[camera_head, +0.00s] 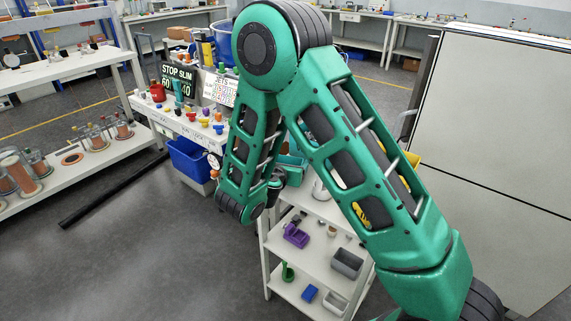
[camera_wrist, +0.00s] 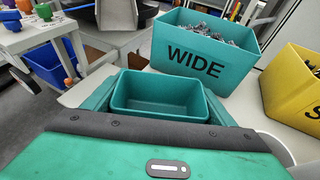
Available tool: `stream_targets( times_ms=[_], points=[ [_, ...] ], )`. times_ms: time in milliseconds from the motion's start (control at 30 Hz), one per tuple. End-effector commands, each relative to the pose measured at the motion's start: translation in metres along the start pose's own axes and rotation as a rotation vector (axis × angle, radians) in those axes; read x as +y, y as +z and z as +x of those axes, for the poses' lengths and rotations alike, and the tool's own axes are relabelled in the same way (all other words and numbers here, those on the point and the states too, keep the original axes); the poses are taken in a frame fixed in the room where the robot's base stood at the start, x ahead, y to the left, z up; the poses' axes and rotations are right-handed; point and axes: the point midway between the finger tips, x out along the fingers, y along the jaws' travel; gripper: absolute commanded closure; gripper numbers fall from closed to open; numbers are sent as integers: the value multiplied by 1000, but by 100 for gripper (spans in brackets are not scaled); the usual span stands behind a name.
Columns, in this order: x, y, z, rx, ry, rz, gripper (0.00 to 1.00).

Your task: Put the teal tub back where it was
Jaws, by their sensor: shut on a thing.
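A small teal tub (camera_wrist: 158,83) is in the middle of the wrist view, open side up, and looks empty. My gripper (camera_wrist: 160,96) is shut on it, with one finger along its left side and one along its right. The tub's near lower part is hidden behind my gripper's body. Whether the tub touches the white surface below cannot be told.
A larger teal bin marked WIDE (camera_wrist: 197,68), full of small metal connectors, stands just behind the tub. A yellow bin (camera_wrist: 298,85) stands to the right. A white shelf unit (camera_head: 310,210) holds a purple item (camera_head: 296,235) and a grey box (camera_head: 346,263) lower down.

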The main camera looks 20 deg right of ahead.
Motion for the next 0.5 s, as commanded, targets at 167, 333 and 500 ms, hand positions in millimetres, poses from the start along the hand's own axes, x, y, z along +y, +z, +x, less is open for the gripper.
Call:
stream_targets(
  times_ms=[167,333,500],
  points=[
    [0,-2,0,0,1,0,3],
    [0,-2,0,0,1,0,3],
    [0,0,0,0,0,0,3]
  ],
)
